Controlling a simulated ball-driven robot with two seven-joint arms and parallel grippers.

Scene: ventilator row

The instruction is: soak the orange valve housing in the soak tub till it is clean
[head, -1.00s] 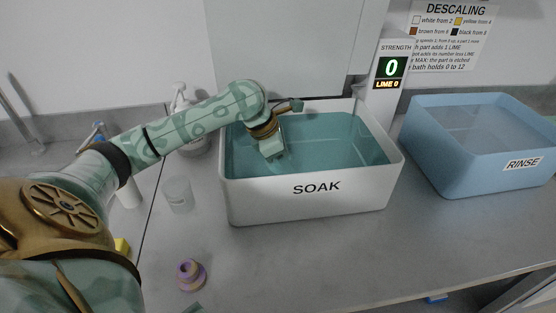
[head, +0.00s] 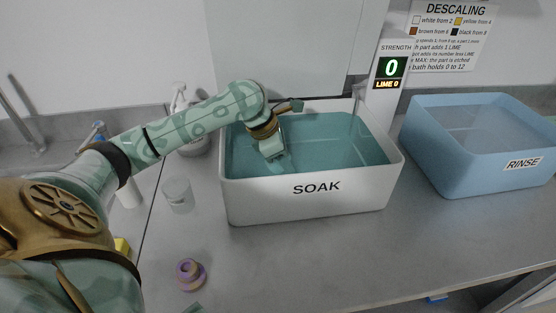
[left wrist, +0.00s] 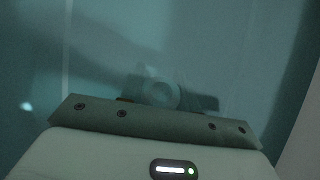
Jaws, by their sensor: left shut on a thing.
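The white soak tub (head: 300,208), labelled SOAK, holds teal liquid. My left gripper (head: 275,157) reaches down into it on the left side, with its tips in the liquid. In the left wrist view my left gripper (left wrist: 160,112) is shut on a round, ringed part, the valve housing (left wrist: 160,94). It shows dimly through the liquid and looks pale teal, so its orange colour and any scale on it cannot be made out. My right gripper is not in view.
A blue tub (head: 470,180) labelled RINSE stands to the right. A purple ringed part (head: 190,274) lies on the counter in front. A clear cup (head: 178,195) stands left of the soak tub. A descaling chart (head: 455,35) hangs behind.

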